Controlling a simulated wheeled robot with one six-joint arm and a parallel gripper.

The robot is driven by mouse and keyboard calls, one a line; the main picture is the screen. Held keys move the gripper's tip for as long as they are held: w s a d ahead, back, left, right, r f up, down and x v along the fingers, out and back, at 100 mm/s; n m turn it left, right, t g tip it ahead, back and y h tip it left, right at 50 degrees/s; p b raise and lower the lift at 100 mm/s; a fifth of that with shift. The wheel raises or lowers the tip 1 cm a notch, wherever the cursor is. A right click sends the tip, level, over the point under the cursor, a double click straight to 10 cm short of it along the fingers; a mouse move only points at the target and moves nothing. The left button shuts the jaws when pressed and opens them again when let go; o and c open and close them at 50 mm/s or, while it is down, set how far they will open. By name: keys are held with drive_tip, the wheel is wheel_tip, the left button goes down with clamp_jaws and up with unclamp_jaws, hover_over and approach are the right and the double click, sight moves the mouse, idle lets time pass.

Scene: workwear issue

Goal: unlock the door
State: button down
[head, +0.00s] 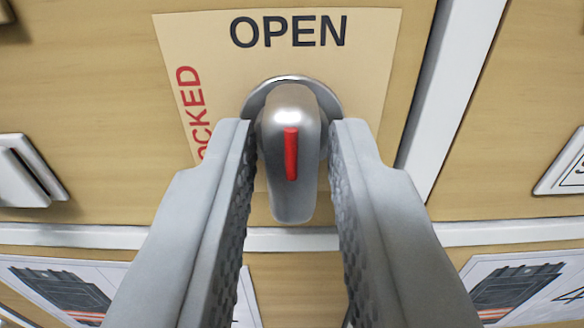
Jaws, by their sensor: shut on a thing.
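A grey metal turn knob (293,205) sits on a wooden door (100,90) in the middle of the head view. A red line (291,155) runs along the knob. The knob stands upright, and its red line lies below the word OPEN. A cream label plate (362,70) behind the knob reads OPEN at the top and, at the left, red letters "OCKED", partly cut off by my gripper's finger. My gripper (291,135) is shut on the knob, with one finger at each side of it.
A light metal handle (22,172) is on the door at the left. A white metal strip (455,95) runs along the right edge of the door. Below a pale rail (480,233) are panels with picture labels (520,285).

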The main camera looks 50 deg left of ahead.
drive_tip(key=c, duration=1.4)
unclamp_jaws()
drive_tip(key=shift+c, duration=0.2)
drive_tip(key=v, duration=1.7)
drive_tip(key=shift+s+d+r, duration=0.1)
drive_tip(key=shift+d, duration=0.1)
drive_tip(key=s+d+r+m+t+h, duration=0.1)
drive_tip(key=s+d+r+t+h, duration=0.15)
drive_tip(key=s+d+r, duration=0.4)
drive_tip(key=s+d+r+m+t+h, duration=0.1)
drive_tip(key=s+d+r+m+h, duration=0.2)
drive_tip(key=r, duration=0.6)
drive_tip(key=s+d+r+t+h, duration=0.1)
drive_tip(key=s+d+r+h, duration=0.2)
drive_tip(key=d+r, duration=0.4)
drive_tip(key=s+d+r+m+h, duration=0.1)
drive_tip(key=s+d+r, duration=0.1)
drive_tip(key=s, duration=0.7)
drive_tip(key=s+d+r+m+h, duration=0.2)
drive_tip(key=s+d+r, duration=0.1)
drive_tip(key=s, duration=0.6)
drive_tip(key=s+d+r+m+h, duration=0.1)
drive_tip(key=s+d+r, duration=0.2)
drive_tip(key=s, duration=0.6)
drive_tip(key=shift+r+m, duration=0.4)
drive_tip(key=shift+r, duration=0.15)
